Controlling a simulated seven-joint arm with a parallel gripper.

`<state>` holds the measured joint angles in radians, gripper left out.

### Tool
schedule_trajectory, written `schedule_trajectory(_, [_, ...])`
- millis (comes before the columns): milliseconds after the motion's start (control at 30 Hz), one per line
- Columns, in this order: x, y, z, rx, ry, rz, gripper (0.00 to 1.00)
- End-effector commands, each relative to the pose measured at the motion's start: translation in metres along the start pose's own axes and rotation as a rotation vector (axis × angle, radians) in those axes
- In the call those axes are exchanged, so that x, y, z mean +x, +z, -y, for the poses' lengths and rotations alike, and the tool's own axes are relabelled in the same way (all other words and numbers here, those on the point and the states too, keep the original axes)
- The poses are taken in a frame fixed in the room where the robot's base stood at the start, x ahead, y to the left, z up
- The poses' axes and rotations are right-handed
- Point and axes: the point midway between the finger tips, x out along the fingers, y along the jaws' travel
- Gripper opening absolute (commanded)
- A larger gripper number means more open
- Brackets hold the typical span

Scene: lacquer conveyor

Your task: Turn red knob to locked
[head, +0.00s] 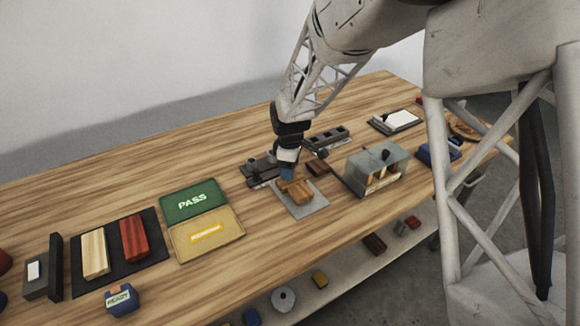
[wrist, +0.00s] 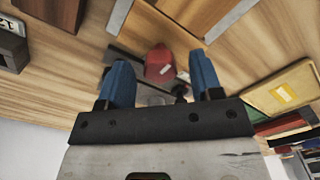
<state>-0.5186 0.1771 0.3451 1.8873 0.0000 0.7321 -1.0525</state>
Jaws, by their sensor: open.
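The red knob (wrist: 159,62) shows in the wrist view, lying between my two blue fingers, with a small white mark on its side. A grey base (wrist: 152,95) shows beneath it, partly covered by my gripper. My gripper (wrist: 160,58) is open, with a finger on each side of the knob and visible gaps. I cannot tell how deep the fingers reach around it. In the head view my gripper (head: 287,173) points down near a dark fixture (head: 257,172); the knob is not distinguishable there. I cannot read the knob's locked mark.
A wooden block (head: 296,191) on a grey plate (head: 313,206) stands close in front of my gripper. A grey clear-sided box (head: 375,168) is to the right. Green PASS (head: 190,201) and yellow (head: 208,236) trays lie left. The back left of the table is clear.

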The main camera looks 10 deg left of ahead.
Motion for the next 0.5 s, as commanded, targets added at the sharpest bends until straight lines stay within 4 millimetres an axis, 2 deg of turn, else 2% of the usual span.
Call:
schedule_trajectory(67, [-0.0001, 0.0000, 0.0000, 0.000, 0.000, 0.000, 0.59])
schedule_trajectory(100, [-0.0001, 0.0000, 0.0000, 0.000, 0.000, 0.000, 0.56])
schedule_trajectory(400, [-0.0002, 0.0000, 0.0000, 0.000, 0.000, 0.000, 0.10])
schedule_trajectory(500, [-0.0002, 0.0000, 0.0000, 0.001, 0.000, 0.000, 0.10])
